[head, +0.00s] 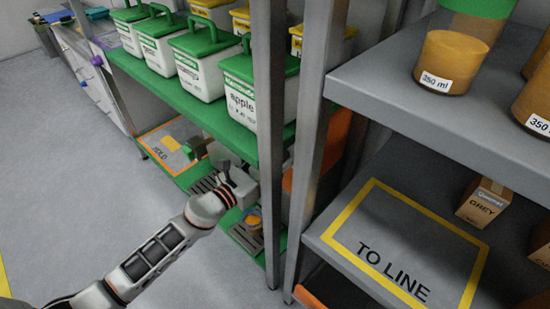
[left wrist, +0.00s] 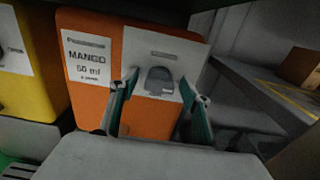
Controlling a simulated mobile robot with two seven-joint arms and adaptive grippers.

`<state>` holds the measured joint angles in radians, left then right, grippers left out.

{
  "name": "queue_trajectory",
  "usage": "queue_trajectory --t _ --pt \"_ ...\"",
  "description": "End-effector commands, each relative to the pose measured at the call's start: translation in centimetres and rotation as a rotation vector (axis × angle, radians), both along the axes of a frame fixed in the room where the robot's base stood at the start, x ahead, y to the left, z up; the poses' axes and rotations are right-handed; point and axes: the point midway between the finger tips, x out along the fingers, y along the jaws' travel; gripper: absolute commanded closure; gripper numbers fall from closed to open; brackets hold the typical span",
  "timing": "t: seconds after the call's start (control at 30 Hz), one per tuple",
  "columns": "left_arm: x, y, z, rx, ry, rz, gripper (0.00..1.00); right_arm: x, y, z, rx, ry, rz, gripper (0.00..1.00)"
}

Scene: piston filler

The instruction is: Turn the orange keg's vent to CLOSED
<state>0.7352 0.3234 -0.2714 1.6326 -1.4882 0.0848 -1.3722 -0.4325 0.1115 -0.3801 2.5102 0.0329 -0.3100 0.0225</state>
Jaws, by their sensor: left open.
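The orange keg (left wrist: 90,105) fills the middle of the left wrist view, with a white label reading MANGO 50 ml. A pale plate on its front carries the grey rounded vent knob (left wrist: 160,82). My left gripper (left wrist: 160,92) is open, its two teal fingers apart, one on each side below the knob. I cannot tell whether they touch it. In the head view my left gripper (head: 236,182) reaches under the green shelf; the orange keg (head: 336,138) shows only partly behind the metal posts. The vent is not visible there. My right gripper is not in view.
A yellow keg (left wrist: 18,85) stands left of the orange one. The green shelf (head: 190,105) with several white tubs is above my left arm. Metal posts (head: 270,130) stand right of the gripper. A grey rack (head: 385,95) is at the right. The floor at left is clear.

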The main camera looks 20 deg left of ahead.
Motion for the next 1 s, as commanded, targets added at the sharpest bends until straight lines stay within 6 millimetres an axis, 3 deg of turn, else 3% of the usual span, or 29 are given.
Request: queue_trajectory --t 0.13,0.27,0.3,0.67,1.0 --pt "-0.02 0.0 -0.02 0.0 0.0 0.0 0.55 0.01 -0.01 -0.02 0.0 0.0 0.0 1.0" --pt "-0.03 0.0 -0.02 0.0 0.0 0.0 0.89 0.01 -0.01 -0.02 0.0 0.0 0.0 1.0" --pt "-0.04 0.01 -0.02 0.0 0.0 0.0 0.92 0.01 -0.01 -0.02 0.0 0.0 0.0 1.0" --pt "-0.02 0.04 0.05 -0.036 0.012 0.001 0.92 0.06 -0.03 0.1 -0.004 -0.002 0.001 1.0" --pt "0.05 0.13 0.17 -0.249 0.088 0.001 0.92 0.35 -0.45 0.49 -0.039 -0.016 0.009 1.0"
